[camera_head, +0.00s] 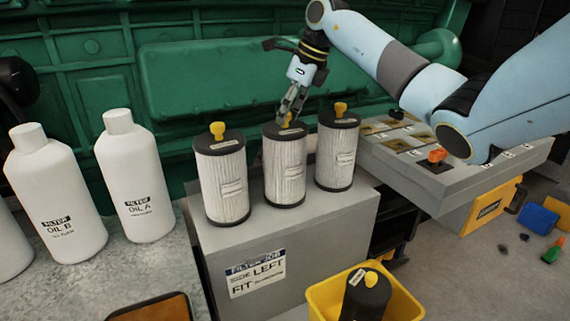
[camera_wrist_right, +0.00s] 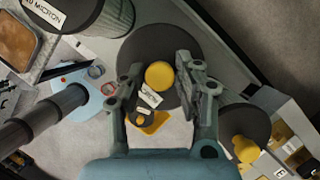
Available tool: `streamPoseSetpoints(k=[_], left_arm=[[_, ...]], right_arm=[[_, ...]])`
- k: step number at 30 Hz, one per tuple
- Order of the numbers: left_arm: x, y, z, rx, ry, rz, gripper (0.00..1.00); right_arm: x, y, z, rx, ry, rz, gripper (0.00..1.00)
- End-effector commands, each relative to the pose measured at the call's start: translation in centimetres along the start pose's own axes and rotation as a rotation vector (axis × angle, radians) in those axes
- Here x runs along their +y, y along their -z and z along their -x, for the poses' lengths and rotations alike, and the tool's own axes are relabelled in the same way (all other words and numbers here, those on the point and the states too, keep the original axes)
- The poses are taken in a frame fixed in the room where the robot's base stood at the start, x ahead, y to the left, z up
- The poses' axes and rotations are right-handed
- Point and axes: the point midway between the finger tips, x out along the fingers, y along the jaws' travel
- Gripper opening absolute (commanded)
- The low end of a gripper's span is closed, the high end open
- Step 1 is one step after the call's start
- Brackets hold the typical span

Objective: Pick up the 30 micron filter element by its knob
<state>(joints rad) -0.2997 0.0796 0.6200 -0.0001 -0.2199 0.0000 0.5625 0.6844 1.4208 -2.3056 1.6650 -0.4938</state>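Three pale pleated filter elements with black caps and yellow knobs stand upright in a row on a grey box: the left one (camera_head: 222,183), the middle one (camera_head: 284,172) and the right one (camera_head: 337,158). Their micron labels are too small to read in the head view. My right gripper (camera_head: 287,117) points down at the middle element's cap. In the right wrist view its open fingers (camera_wrist_right: 160,85) stand on either side of a round yellow knob (camera_wrist_right: 159,75), with a gap on both sides. My left gripper is not in view.
White oil bottles (camera_head: 137,185) stand left of the elements. A yellow bin (camera_head: 325,297) with a black-capped item (camera_head: 366,295) is in front. A grey bench (camera_head: 440,185) is at right, the green genset (camera_head: 200,75) behind. A neighbouring element's label (camera_wrist_right: 45,12) ends in "0 MICRON".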

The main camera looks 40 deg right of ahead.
Motion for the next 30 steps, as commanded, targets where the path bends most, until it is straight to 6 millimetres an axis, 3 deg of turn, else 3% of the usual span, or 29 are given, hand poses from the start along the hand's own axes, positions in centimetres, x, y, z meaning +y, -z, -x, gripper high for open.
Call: streamPoseSetpoints(k=[1, 7, 22, 30], left_arm=[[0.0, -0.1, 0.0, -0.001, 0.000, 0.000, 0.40], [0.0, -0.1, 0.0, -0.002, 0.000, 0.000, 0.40], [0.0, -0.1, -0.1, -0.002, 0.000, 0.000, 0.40], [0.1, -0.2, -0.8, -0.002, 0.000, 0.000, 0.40]], right_arm=[[0.0, 0.0, 0.0, 0.000, 0.000, 0.000, 0.25], [0.0, 0.0, 0.0, 0.000, 0.000, 0.000, 0.00], [-0.1, -0.3, 0.5, -0.003, 0.002, 0.002, 0.00], [-0.1, -2.1, 4.8, -0.006, 0.004, 0.003, 0.00]])
